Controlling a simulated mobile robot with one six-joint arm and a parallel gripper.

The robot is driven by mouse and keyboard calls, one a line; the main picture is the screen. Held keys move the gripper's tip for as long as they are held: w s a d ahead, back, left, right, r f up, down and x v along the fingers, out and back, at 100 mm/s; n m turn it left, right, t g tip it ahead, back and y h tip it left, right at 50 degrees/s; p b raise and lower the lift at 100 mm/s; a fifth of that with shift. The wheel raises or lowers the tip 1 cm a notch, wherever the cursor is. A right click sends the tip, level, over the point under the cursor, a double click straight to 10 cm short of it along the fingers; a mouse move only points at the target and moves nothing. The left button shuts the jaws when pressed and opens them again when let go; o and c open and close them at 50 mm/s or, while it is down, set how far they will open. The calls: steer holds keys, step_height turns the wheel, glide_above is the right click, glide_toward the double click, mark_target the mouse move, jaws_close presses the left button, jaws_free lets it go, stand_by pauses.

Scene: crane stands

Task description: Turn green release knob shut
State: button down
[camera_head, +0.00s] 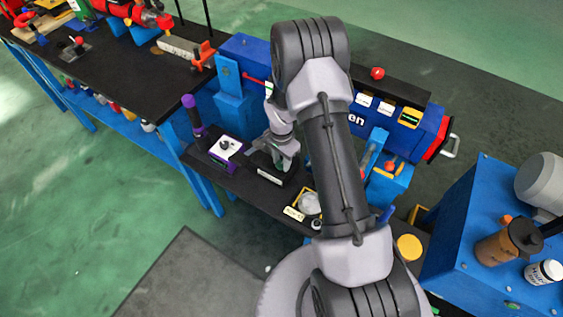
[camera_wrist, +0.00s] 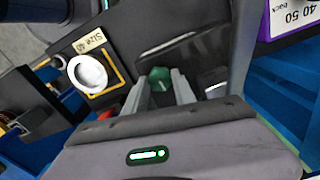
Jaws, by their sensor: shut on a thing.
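The green release knob (camera_wrist: 159,77) shows in the wrist view, between the fingertips of my gripper (camera_wrist: 163,88). My gripper is shut on the knob, with one grey finger on each side of it. The knob sits at a black block (camera_wrist: 178,58) with a pale strip along its edge. In the head view my gripper (camera_head: 284,160) points down at the black block (camera_head: 270,172) on the narrow dark bench. The knob is hidden there behind the fingers.
A purple-edged box with a white top (camera_head: 226,146) stands left of my gripper. A round white disc in a yellow-lined tray (camera_head: 309,202) lies to the right. A blue machine (camera_head: 395,112) stands behind. A blue cabinet (camera_head: 480,225) with bottles is at far right.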

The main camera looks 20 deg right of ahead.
mark_target(281, 164)
steer(key=shift+m, duration=0.5)
steer(key=c, duration=1)
jaws_free()
steer(key=shift+c, duration=0.2)
step_height(281, 164, up, 17)
steer(key=p, duration=0.6)
steer(key=shift+r, duration=0.2)
